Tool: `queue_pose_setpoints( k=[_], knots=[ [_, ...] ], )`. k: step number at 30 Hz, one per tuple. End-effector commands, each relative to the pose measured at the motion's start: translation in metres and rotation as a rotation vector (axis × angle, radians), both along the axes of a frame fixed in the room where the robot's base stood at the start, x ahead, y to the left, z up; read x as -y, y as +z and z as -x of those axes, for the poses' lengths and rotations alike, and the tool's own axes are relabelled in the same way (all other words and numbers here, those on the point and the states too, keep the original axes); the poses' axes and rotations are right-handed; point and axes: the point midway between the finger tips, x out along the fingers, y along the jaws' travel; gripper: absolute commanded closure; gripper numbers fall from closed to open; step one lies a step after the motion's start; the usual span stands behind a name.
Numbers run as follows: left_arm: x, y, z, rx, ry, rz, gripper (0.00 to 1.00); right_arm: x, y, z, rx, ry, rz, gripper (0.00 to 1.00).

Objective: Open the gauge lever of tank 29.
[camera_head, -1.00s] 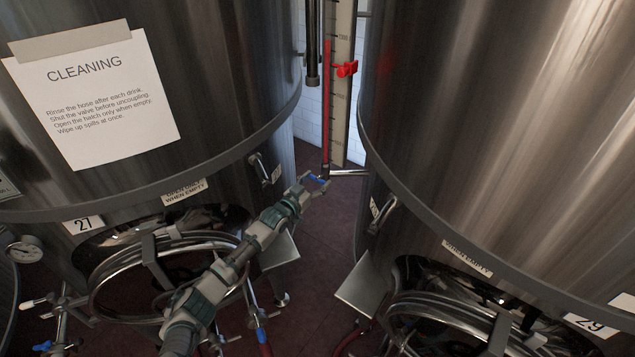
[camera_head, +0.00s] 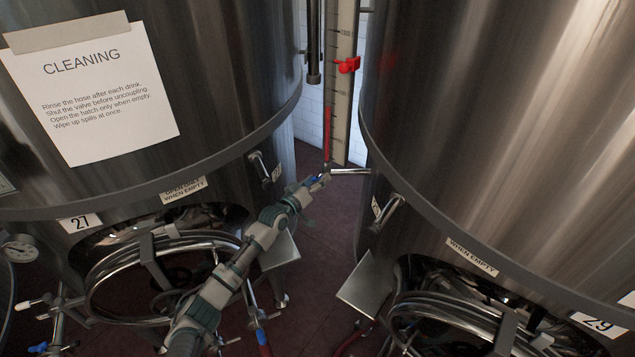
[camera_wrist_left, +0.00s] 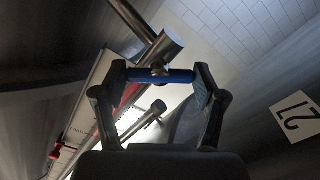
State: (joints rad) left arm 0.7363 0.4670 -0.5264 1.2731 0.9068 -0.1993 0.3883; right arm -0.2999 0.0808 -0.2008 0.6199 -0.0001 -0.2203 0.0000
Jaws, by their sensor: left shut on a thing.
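Tank 29 (camera_head: 500,130) is the large steel tank on the right, with its number label (camera_head: 598,324) low at the right edge. A sight gauge (camera_head: 342,110) with a scale and a red column stands upright in the gap between the tanks. The small blue gauge lever (camera_head: 318,180) is at the gauge's foot, by a short pipe leading to tank 29. My left gripper (camera_head: 313,183) is shut on it, hiding part of it. In the left wrist view the blue lever (camera_wrist_left: 178,76) lies across between both fingertips (camera_wrist_left: 162,76). My right gripper is out of view.
Tank 27 (camera_head: 200,80) stands left, bearing a cleaning notice (camera_head: 92,92). A red marker (camera_head: 348,65) sits on the gauge scale. The gap between the tanks is narrow.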

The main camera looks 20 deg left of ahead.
Motion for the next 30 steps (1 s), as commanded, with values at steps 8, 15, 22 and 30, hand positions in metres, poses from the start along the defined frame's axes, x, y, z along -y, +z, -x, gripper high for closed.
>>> queue_pose_setpoints(
  k=[8,15,22,30],
  knots=[
    [-0.001,-0.004,0.000,-0.096,0.002,0.245,0.64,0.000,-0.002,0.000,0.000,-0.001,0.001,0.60],
    [-0.001,-0.005,0.000,-0.176,0.003,0.458,0.64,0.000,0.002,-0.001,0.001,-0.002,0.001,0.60],
    [-0.002,-0.004,0.000,-0.245,0.004,0.651,0.64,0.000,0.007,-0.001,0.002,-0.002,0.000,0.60],
    [-0.002,-0.006,0.000,-0.308,0.005,0.818,0.64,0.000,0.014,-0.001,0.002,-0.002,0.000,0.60]
  ],
)
